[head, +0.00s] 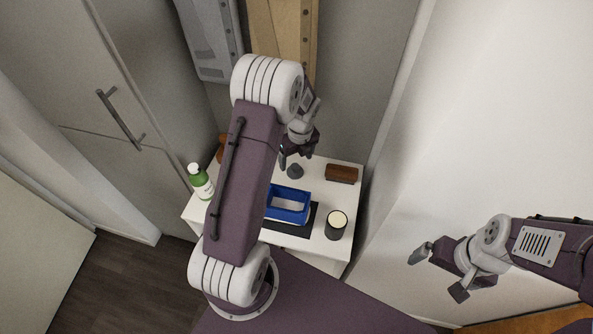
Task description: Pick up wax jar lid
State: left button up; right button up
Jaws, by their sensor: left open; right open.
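A small dark grey round piece with a raised top, which looks like the wax jar lid (295,172), lies on the white table toward its back. The dark wax jar (336,226) stands uncovered at the front right of the table, with cream wax showing. My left gripper (298,153) is open and just above the lid in the picture. It appears empty, and I cannot tell its exact height above the lid. My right gripper (439,272) is open and empty at the right, away from the table.
The white table (346,185) also holds a blue tray (290,215) on a dark mat, a brown brush-like block (341,174) and a green and white bottle (200,182). My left arm hides part of the table. Walls stand close behind and right.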

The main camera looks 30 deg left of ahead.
aim_at(295, 166)
pick_arm(q)
jog(key=shift+a+f, duration=0.3)
jog(key=shift+f, duration=0.3)
jog(key=f, duration=0.4)
jog(key=shift+w+a+f, duration=0.1)
jog(key=shift+w+f, duration=0.15)
jog(key=shift+w, duration=0.15)
jog(key=shift+s, duration=0.15)
jog(key=c, duration=1.4)
